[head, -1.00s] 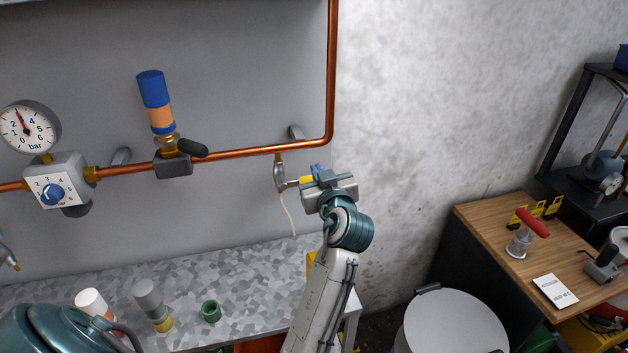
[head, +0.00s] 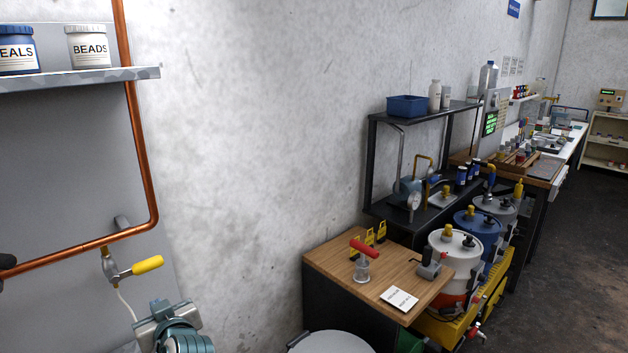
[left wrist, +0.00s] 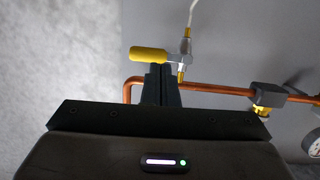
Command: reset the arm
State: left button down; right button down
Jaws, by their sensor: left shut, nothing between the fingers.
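My left gripper (head: 160,308) is at the bottom left of the head view, below a small tap (head: 109,267) with a yellow lever handle (head: 147,265). The handle points to the right, slightly upward, and a gap shows between it and the gripper. In the left wrist view, which is upside down, the closed fingers (left wrist: 160,72) point toward the yellow handle (left wrist: 149,54), with nothing between them. Most of my left arm is out of the head view. My right gripper is not in view.
A copper pipe (head: 143,160) runs down the panel and bends left to the tap. A thin white hose (head: 126,304) hangs from the tap. A wooden bench (head: 330,262) stands right, with a white round lid (head: 330,343) before it. Bare wall lies between.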

pick_arm(q)
jog(key=s+d+f+m+g+h, duration=0.2)
jog(key=s+f+m+g+h, duration=0.25)
jog(key=s+f, duration=1.1)
jog(key=s+d+f+m+g+h, duration=0.2)
jog(key=s+d+f+m+h, duration=0.1)
jog(key=s, duration=0.5)
jog(key=s+d+f+m+g+h, duration=0.1)
jog(key=s+d+f+m+h, duration=0.15)
jog(key=s, duration=0.65)
jog(key=w+a+f+g, duration=0.1)
jog(key=a+f+g, duration=0.15)
jog(key=f, duration=2.65)
jog(key=s+a+f, duration=0.2)
jog(key=s+f, duration=1.7)
jog(key=f, duration=0.2)
jog(key=shift+f+n, duration=0.3)
jog(key=shift+n, duration=0.1)
jog(key=shift+s, duration=0.1)
